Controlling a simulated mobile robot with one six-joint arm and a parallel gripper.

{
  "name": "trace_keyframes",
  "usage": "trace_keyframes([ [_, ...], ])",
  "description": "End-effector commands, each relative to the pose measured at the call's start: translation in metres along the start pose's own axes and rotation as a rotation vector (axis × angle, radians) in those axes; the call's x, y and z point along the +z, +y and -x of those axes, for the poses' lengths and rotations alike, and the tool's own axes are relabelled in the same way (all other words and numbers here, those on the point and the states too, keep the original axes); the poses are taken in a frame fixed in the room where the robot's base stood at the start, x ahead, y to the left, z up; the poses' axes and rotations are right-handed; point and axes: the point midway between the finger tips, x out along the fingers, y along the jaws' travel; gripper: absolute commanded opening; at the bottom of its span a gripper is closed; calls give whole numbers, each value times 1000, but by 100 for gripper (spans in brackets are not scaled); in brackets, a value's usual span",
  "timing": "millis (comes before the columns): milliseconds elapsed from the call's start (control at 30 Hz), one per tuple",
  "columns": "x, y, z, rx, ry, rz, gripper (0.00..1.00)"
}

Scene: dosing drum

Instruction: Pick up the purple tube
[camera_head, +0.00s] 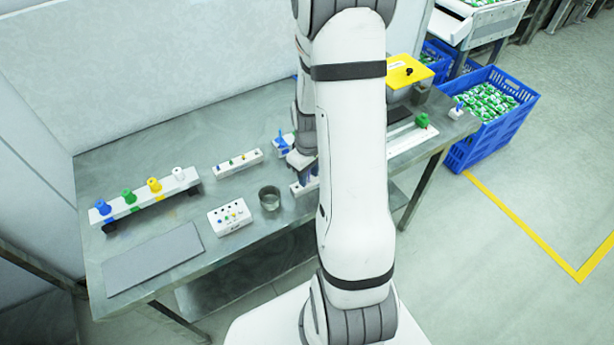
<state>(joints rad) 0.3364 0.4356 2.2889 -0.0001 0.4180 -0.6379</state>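I cannot make out a purple tube for certain in the head view. My gripper (299,166) is pointed down over the middle of the metal table, partly hidden by my arm. Its fingers are dark and small, and I cannot tell whether they are open or shut. A white block with a blue part (313,171) is right by the gripper, partly covered by my arm. Another white piece with a blue part (282,141) stands just behind the gripper. A small white rack (238,163) with several small coloured pieces is to the left.
The table (130,165) also holds a rack with coloured caps (146,196), a button box (230,217), a metal cup (270,198), a grey mat (153,260), a yellow-topped unit (408,72) and a green piece on a white rail (421,120). A blue crate (490,142) stands right.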

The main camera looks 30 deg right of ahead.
Motion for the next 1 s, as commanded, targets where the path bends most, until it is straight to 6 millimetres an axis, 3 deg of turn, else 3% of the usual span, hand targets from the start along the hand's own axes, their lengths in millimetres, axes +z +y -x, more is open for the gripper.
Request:
trace_keyframes([
  [233,0,0,-1,0,1,-1,32],
  [633,0,1,-1,0,1,-2,0],
  [1000,0,1,-1,1,1,-3,0],
])
